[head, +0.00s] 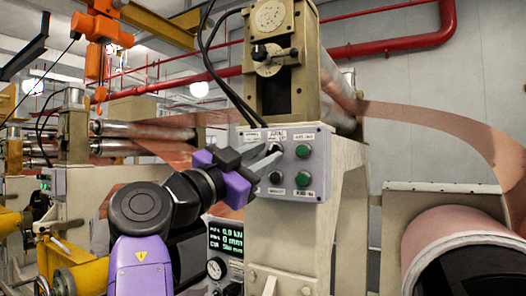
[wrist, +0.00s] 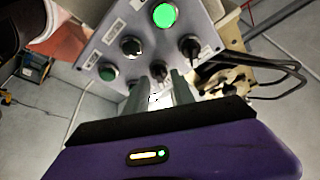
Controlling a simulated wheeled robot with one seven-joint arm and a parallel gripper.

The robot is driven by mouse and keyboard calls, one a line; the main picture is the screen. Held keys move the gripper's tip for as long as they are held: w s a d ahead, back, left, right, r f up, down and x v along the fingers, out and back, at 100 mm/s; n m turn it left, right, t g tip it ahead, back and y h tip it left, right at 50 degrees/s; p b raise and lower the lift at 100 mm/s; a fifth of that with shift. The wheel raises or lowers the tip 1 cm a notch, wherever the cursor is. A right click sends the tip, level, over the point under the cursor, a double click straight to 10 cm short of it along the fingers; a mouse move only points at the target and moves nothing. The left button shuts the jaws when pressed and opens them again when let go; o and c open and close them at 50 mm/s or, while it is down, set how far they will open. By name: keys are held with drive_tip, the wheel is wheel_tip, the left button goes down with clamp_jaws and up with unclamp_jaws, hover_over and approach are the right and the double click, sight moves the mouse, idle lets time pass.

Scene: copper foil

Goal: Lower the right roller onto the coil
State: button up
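A grey control box (head: 300,190) with knobs and green buttons is fixed to a beige stand. My gripper (head: 277,156) is at its upper row, fingers pointing at the panel. In the wrist view my gripper (wrist: 162,80) has its fingers apart, with a small black knob (wrist: 157,70) between and just beyond the tips; contact cannot be told. Another black knob (wrist: 189,45) and a lit green button (wrist: 165,15) are nearby. Behind the stand, copper foil passes around a roller (head: 345,122), partly hidden. The copper coil (head: 450,235) is at the lower right, apart from that roller.
A beige post with a dial (head: 268,68) rises above the box, with black cables hanging left of it. Foil (head: 440,118) spans the right side. More rollers (head: 150,130) stand at left.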

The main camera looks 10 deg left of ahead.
drive_tip(key=shift+c, duration=0.2)
clamp_jaws()
